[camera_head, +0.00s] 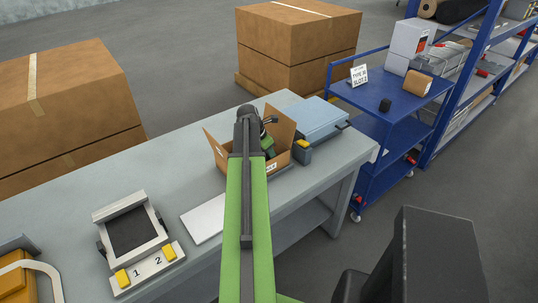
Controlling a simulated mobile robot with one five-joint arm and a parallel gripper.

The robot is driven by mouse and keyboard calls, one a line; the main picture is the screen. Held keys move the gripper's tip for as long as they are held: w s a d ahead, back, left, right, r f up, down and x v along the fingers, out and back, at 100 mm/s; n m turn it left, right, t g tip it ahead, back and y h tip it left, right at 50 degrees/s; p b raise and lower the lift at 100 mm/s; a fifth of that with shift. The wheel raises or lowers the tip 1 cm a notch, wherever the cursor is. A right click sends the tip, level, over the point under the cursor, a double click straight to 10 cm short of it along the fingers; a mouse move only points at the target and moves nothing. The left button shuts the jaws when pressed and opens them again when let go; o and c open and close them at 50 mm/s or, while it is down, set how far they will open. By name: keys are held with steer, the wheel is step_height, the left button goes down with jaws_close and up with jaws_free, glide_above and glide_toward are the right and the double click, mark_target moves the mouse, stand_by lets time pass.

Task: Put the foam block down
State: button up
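My green arm reaches forward over the grey workbench (185,165) to an open cardboard box (220,150). Its black wrist joint is above the box, and the green lower part of my gripper (268,148) points down at the box's right side. The fingertips are hidden by the arm and the box, so I cannot tell whether they are open or shut. I cannot make out a foam block; the inside of the box is mostly covered.
A light fixture with a dark pad (133,230) and a plate marked 1 and 2 is at front left. A white board (203,218) lies near it. A blue-lidded case (318,121) stands right of the box. A blue cart (390,100) is beyond the bench.

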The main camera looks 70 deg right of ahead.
step_height(320, 180, up, 8)
steer(key=p, duration=0.6)
